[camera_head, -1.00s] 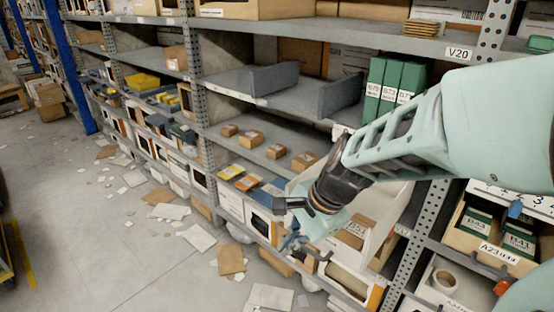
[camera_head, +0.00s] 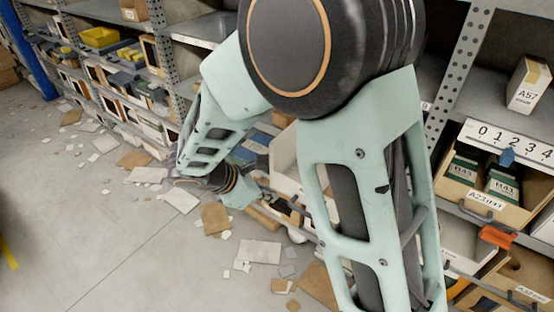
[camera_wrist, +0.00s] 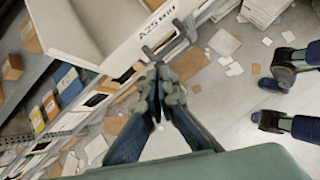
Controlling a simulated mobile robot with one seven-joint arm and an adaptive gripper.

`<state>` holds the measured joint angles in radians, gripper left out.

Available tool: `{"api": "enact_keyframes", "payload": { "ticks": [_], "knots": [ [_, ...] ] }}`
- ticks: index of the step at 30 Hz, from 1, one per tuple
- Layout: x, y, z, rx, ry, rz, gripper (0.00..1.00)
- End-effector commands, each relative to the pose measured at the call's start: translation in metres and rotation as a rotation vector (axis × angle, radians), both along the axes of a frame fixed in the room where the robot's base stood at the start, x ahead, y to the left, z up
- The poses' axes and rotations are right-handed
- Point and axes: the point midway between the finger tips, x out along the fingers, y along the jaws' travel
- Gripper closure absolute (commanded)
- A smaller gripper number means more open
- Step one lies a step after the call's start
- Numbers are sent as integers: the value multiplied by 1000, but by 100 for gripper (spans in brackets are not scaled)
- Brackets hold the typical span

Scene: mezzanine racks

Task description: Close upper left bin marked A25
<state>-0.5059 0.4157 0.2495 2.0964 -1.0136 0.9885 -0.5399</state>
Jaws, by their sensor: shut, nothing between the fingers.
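The white bin marked A25 (camera_wrist: 110,30) fills the upper left of the wrist view, its label and grey handle (camera_wrist: 168,42) facing my gripper. It appears pulled out from the rack; how far I cannot tell. In the head view a white bin side (camera_head: 284,160), likely the same bin, shows between my arm links, with its label hidden. My gripper (camera_wrist: 161,70) is shut and empty, its fingertips close to the handle, just below it in the wrist view. Whether they touch it I cannot tell. In the head view my gripper (camera_head: 289,208) is partly hidden near the bin's front.
An open bin marked A23 (camera_head: 487,203) with green boxes stands at the right, with an orange handle (camera_head: 497,236) below it. A rack post (camera_head: 455,90) stands between. Cardboard and paper scraps (camera_head: 215,217) litter the floor. The grey floor at lower left is mostly clear.

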Motion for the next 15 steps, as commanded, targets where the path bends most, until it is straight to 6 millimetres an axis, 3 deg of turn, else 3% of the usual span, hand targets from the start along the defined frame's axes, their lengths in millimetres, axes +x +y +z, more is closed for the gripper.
{"api": "enact_keyframes", "payload": {
  "ticks": [3,7,15],
  "knots": [
    [16,29,-2,-108,33,249,100],
    [25,49,-1,-175,45,399,100],
    [40,43,-18,-194,51,435,100]
  ]
}}
